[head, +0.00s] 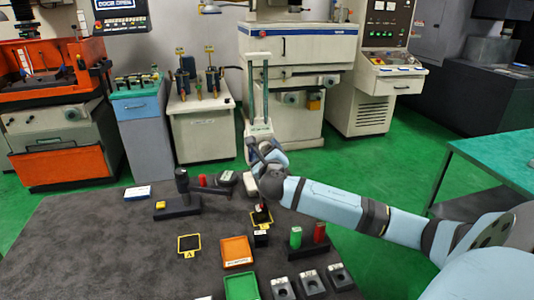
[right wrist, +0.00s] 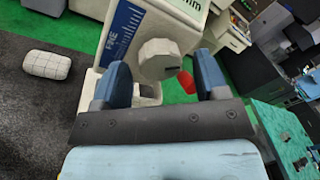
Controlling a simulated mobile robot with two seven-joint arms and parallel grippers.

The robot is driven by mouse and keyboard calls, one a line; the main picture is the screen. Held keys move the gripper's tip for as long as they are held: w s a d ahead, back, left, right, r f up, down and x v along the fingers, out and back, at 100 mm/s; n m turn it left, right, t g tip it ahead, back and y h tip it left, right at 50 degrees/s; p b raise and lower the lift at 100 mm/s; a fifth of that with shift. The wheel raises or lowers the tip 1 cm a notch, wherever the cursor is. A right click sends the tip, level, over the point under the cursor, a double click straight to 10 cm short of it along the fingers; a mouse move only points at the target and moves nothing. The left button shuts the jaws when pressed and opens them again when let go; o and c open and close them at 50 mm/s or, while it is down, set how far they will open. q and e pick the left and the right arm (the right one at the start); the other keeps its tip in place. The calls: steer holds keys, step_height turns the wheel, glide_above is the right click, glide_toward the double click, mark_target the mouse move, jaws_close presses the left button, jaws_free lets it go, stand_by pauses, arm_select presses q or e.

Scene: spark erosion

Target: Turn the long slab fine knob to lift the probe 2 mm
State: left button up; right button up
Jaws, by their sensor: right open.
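In the right wrist view a pale knob (right wrist: 158,60) with a dark slot sits on a cream housing (right wrist: 182,20) beside a blue label reading FINE (right wrist: 122,30). My right gripper (right wrist: 160,64) is open, with one blue finger on each side of the knob. Gaps seem to show between fingers and knob; contact cannot be told. In the head view my right gripper (head: 262,160) is at the foot of a tall cream column (head: 257,90) at the table's far edge and hides the knob. The probe cannot be made out clearly. My left gripper is not in view.
The dark table (head: 120,250) holds an orange tray (head: 236,250), a green tray (head: 241,288), a green cylinder (head: 295,237) and a red cylinder (head: 320,231). A black post on a base (head: 182,190) stands left of the gripper. The table's left part is clear.

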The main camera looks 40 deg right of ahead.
steer(key=c, duration=0.9)
